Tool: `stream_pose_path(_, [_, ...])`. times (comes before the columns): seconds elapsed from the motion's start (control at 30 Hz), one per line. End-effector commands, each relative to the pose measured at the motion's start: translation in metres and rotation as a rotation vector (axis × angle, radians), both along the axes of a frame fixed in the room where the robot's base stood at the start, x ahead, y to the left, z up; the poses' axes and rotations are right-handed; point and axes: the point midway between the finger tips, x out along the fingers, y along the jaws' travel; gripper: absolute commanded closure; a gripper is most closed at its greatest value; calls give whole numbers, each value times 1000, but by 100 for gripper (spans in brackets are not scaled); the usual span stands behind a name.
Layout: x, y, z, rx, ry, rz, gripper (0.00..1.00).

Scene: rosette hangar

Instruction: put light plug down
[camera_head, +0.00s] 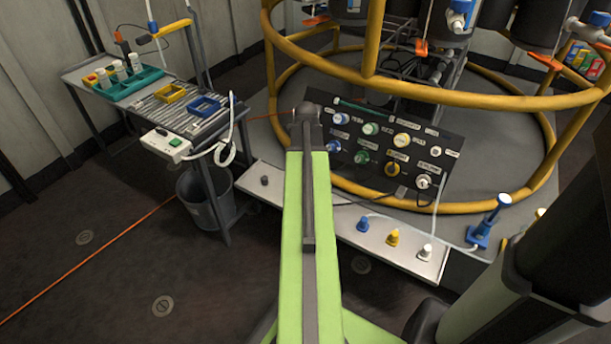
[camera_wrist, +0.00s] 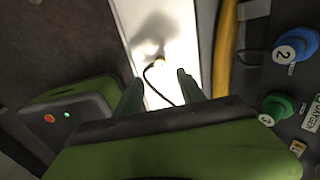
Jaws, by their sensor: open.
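In the wrist view my gripper (camera_wrist: 160,90) is open, its two green fingers apart over a white shelf (camera_wrist: 135,20). A small plug with a yellowish part (camera_wrist: 159,60) lies on or just above this shelf, beyond the fingertips; a thin dark cable curves from it back between the fingers. I cannot tell for sure whether it is the light plug. Nothing is visibly pinched. In the head view the shelf (camera_head: 405,260) bears a dark plug (camera_head: 264,181), a blue plug (camera_head: 362,224), a yellow plug (camera_head: 392,238) and a white plug (camera_head: 427,252). My arm hides the gripper there.
A dark panel (camera_head: 435,143) with coloured sockets stands behind the shelf, inside yellow rails (camera_head: 430,208). A tool cart (camera_head: 80,70) with trays and a power strip (camera_head: 167,143) is at left, a bin (camera_head: 190,190) below it. The floor at front left is mostly clear.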

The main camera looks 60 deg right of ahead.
Motion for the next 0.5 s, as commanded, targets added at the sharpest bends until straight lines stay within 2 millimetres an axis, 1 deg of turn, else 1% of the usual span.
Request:
stream_pose_path(0.03, [0, 0, 10, 0, 0, 0, 53])
stream_pose_path(0.07, [0, 0, 11, 0, 0, 0, 53])
stream_pose_path(0.4, [2, 2, 8, 0, 0, 11, 53])
stream_pose_path(0.47, [13, 11, 8, 0, 0, 76, 53])
stream_pose_path(0.5, [26, 23, 8, 0, 0, 164, 53])
